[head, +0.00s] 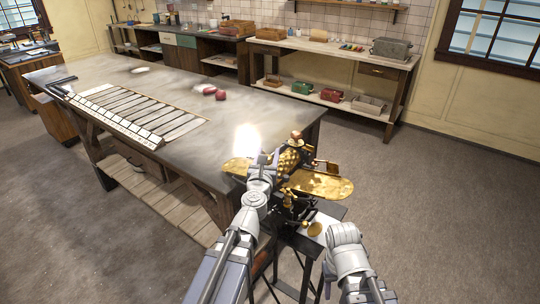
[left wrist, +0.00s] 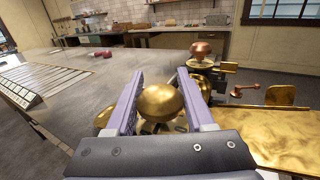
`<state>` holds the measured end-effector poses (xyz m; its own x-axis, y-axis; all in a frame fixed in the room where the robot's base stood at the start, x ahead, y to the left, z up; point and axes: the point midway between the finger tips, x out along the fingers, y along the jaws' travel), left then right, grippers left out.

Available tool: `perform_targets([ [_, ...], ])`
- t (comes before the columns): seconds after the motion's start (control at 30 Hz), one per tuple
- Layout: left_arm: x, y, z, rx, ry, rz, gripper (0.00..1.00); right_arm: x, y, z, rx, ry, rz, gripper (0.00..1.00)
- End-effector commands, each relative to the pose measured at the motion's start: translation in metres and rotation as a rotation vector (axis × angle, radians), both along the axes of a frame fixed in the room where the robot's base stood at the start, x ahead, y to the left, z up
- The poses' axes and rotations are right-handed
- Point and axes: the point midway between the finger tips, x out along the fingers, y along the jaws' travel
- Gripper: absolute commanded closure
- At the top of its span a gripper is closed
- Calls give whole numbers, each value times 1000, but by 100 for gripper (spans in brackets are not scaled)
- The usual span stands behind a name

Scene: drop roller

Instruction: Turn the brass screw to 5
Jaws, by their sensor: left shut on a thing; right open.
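A round brass knob (left wrist: 160,103), which looks like the head of the brass screw, sits between the two fingers of my left gripper (left wrist: 160,95) in the left wrist view. The left gripper is shut on it. In the head view my left gripper (head: 268,163) is at the brass machine (head: 322,184) on the dark stand, and hides much of the knob. No number or pointer can be read. My right gripper (head: 343,235) is low in front of the machine, apart from it and empty; its fingers are hard to make out.
A copper-coloured knob (left wrist: 203,47) stands on the machine behind the held knob. A large grey worktable (head: 235,120) with a slatted board (head: 130,110) and red objects (head: 215,92) lies to the left. Open floor (head: 440,190) is at the right.

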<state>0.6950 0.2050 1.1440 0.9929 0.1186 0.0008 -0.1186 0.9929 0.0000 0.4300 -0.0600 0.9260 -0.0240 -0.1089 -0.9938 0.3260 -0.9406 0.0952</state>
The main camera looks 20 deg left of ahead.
Motion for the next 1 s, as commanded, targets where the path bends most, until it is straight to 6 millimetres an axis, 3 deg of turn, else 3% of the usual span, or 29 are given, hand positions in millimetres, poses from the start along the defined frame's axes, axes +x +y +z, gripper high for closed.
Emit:
perform_targets([
  [0.5, -2, 9, -1, -1, 1, 346, 100, 0, 0, -1, 0, 0, 0, 50],
  [1.0, -5, 13, -1, -4, 2, 449, 100, 0, 0, -1, 0, 0, 0, 50],
])
